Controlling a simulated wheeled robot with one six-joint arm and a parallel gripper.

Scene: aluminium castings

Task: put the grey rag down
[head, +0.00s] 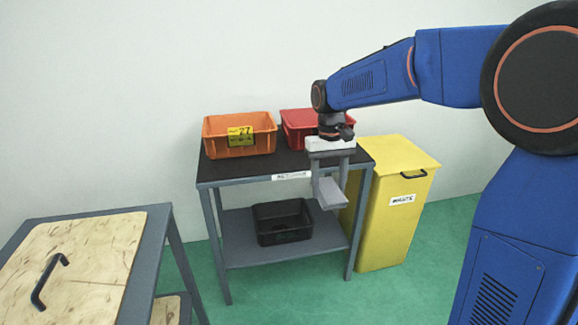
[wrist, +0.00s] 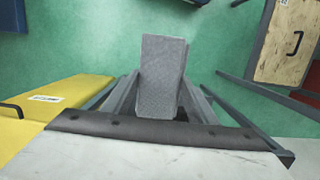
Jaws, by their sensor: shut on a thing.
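My gripper (head: 330,184) is shut on the grey rag (head: 331,196) and holds it in the air in front of the right part of the metal table (head: 235,178). In the wrist view the rag (wrist: 163,75) is a flat grey piece between the two fingers of my gripper (wrist: 160,95), with the green floor beyond it. The rag's far side is hidden.
An orange bin (head: 222,148) labelled 27 and a red bin (head: 296,130) stand on the table. A black crate (head: 262,232) sits on its lower shelf. A yellow waste container (head: 385,225) stands right. A wood-topped bench (head: 90,250) with a black handle is front left.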

